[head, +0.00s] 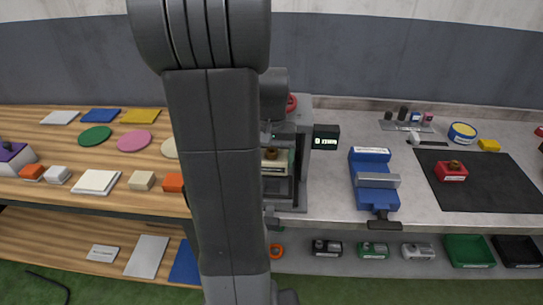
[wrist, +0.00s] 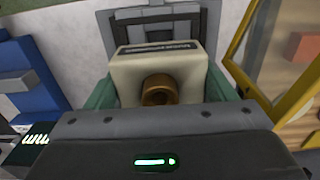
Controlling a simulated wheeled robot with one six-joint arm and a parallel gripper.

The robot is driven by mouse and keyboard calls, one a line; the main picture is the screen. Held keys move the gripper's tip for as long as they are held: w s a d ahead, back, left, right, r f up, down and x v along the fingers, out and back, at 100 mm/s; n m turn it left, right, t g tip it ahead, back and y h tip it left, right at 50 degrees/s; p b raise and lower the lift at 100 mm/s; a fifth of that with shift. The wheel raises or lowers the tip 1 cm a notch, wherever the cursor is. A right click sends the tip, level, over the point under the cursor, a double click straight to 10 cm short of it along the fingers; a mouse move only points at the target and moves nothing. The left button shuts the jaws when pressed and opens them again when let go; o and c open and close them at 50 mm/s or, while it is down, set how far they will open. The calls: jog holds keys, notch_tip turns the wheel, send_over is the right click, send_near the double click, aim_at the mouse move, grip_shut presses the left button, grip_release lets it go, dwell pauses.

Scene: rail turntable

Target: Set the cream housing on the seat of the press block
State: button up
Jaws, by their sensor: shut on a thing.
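The cream housing (wrist: 185,63) has a brass knob (wrist: 159,88) on its near face and a dark label strip on its top. My gripper (wrist: 160,75) is shut on it, with a dark green finger along each side. The grey press block (head: 301,190) stands in the middle of the bench in the head view, and the housing (head: 273,167) shows inside its frame, partly behind my arm. The grey frame (wrist: 208,15) is just beyond the housing in the wrist view. The seat is hidden, so I cannot tell whether the housing touches it.
A black display box (head: 326,137) is beside the press. A blue vise (head: 371,180) stands to its right, then a dark mat (head: 490,195) with a red housing (head: 451,171). A yellow frame (wrist: 240,42) stands close on the right in the wrist view.

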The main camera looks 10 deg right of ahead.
jog(key=shift+f+b, duration=2)
jog(key=shift+f, duration=1.15)
jog(key=shift+f, duration=0.55)
jog(key=o, duration=1.5)
jog(key=shift+r, duration=0.1)
notch_tip(320, 180, up, 14)
jog(key=shift+f, duration=0.15)
jog(key=shift+f, duration=0.15)
notch_tip(320, 180, down, 14)
jog(key=shift+r, duration=0.35)
